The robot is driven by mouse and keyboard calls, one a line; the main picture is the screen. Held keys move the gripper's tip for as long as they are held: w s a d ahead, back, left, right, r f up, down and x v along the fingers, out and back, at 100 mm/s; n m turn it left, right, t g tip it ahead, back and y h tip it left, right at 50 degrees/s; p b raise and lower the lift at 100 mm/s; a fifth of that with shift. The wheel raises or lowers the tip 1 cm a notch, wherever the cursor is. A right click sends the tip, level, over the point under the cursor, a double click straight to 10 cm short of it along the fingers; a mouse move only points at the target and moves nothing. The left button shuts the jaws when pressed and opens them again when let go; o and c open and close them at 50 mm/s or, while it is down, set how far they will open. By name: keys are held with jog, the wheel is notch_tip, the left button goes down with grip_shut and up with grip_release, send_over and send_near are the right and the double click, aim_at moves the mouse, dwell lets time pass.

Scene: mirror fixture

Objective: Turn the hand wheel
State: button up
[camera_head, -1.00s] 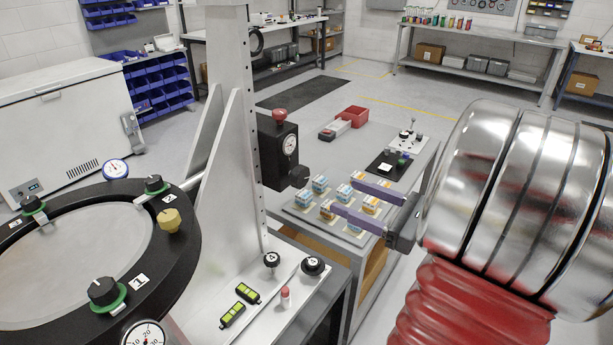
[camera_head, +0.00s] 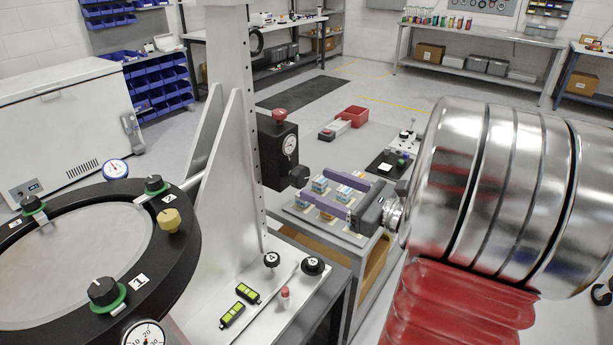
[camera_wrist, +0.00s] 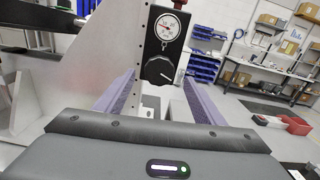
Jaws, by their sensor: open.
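A black block (camera_head: 277,150) with a gauge and a red top knob is mounted on the upright grey column. A round black knob (camera_head: 299,176) sticks out low on its front; it is the most wheel-like part facing me. In the wrist view this black knob (camera_wrist: 158,71) has a pale pointer mark and sits below the gauge (camera_wrist: 166,27), between and beyond the finger ends. My gripper (camera_head: 318,184) is open, with two purple fingers pointing at the knob. Nothing is between the fingers, and they look apart from the knob.
The column (camera_head: 232,110) stands left of the block. A large black ring (camera_head: 179,240) with numbered knobs is at the left. Below my gripper, a low bench carries several small boxes (camera_head: 320,184). Two black knobs (camera_head: 312,266) stand on the base plate.

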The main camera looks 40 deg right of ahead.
aim_at(305, 177)
jog(key=shift+x, duration=3.2)
jog(key=shift+s, duration=0.1)
jog(key=c, duration=1.1)
jog(key=shift+o, duration=1)
jog(key=shift+d, duration=0.45)
jog(key=shift+a, duration=0.25)
jog(key=shift+c, duration=0.8)
